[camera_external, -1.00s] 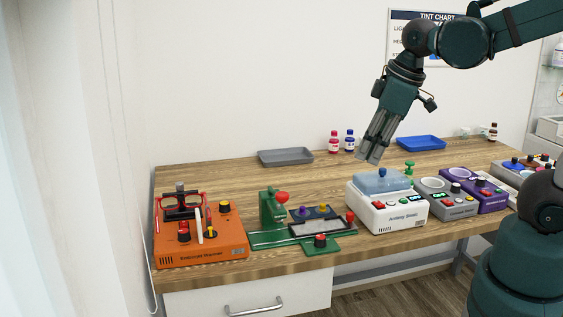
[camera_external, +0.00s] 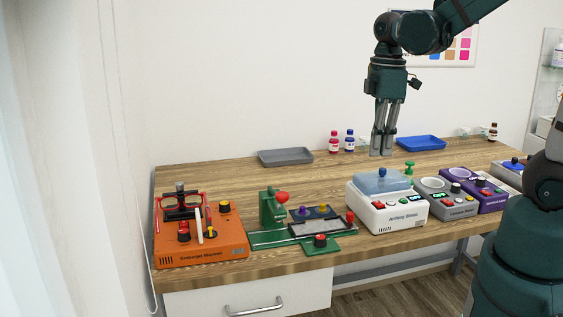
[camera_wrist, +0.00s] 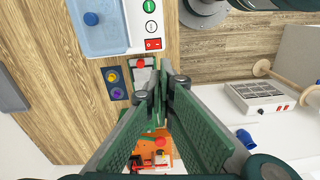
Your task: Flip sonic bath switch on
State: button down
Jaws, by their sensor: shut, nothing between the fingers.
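The sonic bath (camera_external: 402,215) is a white box with a blue lid and blue knob, standing at the front of the bench right of centre. Its panel also fills the top left of the wrist view (camera_wrist: 115,46).
Left of the bath stand a green press (camera_external: 270,212) and an orange machine (camera_external: 222,246). A grey device (camera_external: 449,205) and a purple device (camera_external: 487,200) stand close on its right. Behind are a grey tray (camera_external: 286,157), a blue tray (camera_external: 421,142) and small bottles (camera_external: 334,142).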

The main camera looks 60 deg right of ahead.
aim_at(382, 206)
jog(key=shift+s+d+f+n+g+y+p, duration=0.15)
jog(key=shift+d+n+g+p, duration=0.15)
jog(key=shift+d, duration=0.25)
jog(key=shift+s+d+n+g+y+p, duration=0.2)
jog(key=shift+d+n+p, duration=0.1)
jog(key=shift+d, duration=0.25)
jog(key=shift+f, duration=0.2)
jog(key=shift+s+a+f+b, duration=0.15)
jog(key=shift+a+f, duration=0.05)
jog(key=shift+f, duration=2.05)
jog(key=shift+s+a+f+b, duration=0.15)
jog(key=shift+s+f, duration=0.05)
jog(key=shift+f, duration=2)
jog(key=shift+s+a+f+b, duration=0.15)
jog(key=shift+a+f, duration=0.05)
jog(key=shift+f, duration=2.05)
jog(key=shift+s+a+f, duration=0.1)
jog(key=shift+f, duration=0.05)
jog(key=shift+s+a+f+t+b, duration=0.1)
jog(key=shift+f+t+b, duration=0.25)
jog(key=shift+b, duration=0.1)
jog(key=shift+r, duration=0.1)
